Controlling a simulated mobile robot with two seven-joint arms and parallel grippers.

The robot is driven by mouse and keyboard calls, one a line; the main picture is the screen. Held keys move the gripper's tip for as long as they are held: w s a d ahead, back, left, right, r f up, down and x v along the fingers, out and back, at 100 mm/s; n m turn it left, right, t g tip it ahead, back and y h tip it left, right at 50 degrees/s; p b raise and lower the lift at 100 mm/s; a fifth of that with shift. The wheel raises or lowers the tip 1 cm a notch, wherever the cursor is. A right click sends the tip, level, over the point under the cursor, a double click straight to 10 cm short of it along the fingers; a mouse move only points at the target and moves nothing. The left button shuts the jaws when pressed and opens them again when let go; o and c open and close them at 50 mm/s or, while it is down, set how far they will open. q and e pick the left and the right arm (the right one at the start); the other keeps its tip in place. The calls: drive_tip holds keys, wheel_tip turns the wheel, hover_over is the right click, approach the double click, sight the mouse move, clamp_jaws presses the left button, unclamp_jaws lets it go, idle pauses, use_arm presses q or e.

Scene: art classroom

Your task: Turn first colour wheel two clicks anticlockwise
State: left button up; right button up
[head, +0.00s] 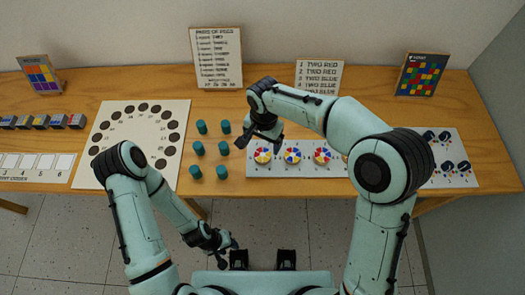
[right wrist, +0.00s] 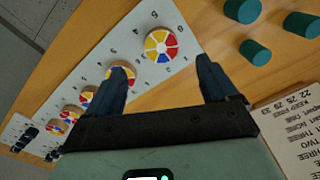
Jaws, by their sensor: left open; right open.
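Several colour wheels with red, yellow, blue and white segments sit in a row on a white board (head: 340,170). The leftmost wheel in the head view (head: 262,156) also shows in the right wrist view (right wrist: 161,46), a little beyond the fingertips. My right gripper (head: 259,141) is open and empty, above and just behind that wheel; its fingers also show in the right wrist view (right wrist: 162,78). The second wheel (head: 292,157) and third wheel (head: 322,156) are clear of the fingers. My right arm hides part of the row. My left gripper (head: 228,245) is open and empty in front of the table.
Several teal cylinders (head: 197,148) stand left of the board. A white sheet with dark discs (head: 118,110) lies farther left. Cards stand at the back, including a text card (head: 217,58) and a "two red" card (head: 325,72).

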sight(263, 155)
drive_tip(key=f, duration=0.9)
drive_tip(key=shift+w, duration=0.25)
drive_tip(key=c, duration=1.1)
